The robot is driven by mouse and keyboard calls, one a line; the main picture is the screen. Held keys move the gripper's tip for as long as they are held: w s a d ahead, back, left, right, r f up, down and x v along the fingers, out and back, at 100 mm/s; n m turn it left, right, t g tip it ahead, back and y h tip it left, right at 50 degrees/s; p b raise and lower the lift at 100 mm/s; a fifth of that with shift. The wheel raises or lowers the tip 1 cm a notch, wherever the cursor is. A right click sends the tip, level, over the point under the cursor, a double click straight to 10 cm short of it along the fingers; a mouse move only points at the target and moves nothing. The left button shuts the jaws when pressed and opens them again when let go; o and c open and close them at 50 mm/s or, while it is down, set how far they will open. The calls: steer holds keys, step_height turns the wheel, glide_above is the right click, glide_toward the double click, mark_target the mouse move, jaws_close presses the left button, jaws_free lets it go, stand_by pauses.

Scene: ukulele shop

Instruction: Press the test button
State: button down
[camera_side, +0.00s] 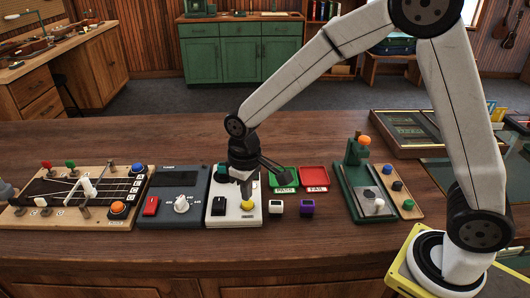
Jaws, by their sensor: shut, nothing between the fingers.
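A white box (222,217) stands on the wooden bench near the middle, with a black rocker switch (218,206) at its front left. A round yellow button (248,206) sits at its front right. I cannot read a label that names the test button. My gripper (246,193) points down over the white box, fingers shut and empty, with the tips just above and behind the yellow button. I cannot tell whether they touch it. My gripper and wrist hide part of the box's back.
A dark tuner box (175,182) with a red switch and white knob, and a fretted board (75,195) with pegs and an orange button, stand left. Green (284,182) and red (314,177) trays, white (276,207) and purple (307,208) cubes, and a green press (358,175) stand right.

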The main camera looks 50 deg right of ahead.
steer(key=shift+f, duration=0.95)
steer(key=shift+r, duration=3.8)
steer(key=shift+m+t, duration=0.6)
steer(key=shift+m, duration=0.1)
steer(key=s+d+f, duration=0.1)
steer(key=d, duration=0.1)
steer(key=s+d, duration=0.1)
steer(key=s, duration=0.1)
steer(key=s+d+f, duration=0.1)
steer(key=s+d, duration=0.1)
steer(key=shift+s+d+f, duration=0.1)
steer(key=shift+d+f, duration=0.2)
steer(key=shift+d, duration=0.05)
steer(key=shift+m+t, duration=0.7)
steer(key=shift+m, duration=0.1)
steer(key=s+d+f, duration=0.1)
steer(key=s, duration=0.1)
steer(key=s+d, duration=0.2)
steer(key=s+d+f, duration=0.1)
steer(key=s, duration=0.2)
steer(key=shift+d+f, duration=0.15)
steer(key=shift+f, duration=0.2)
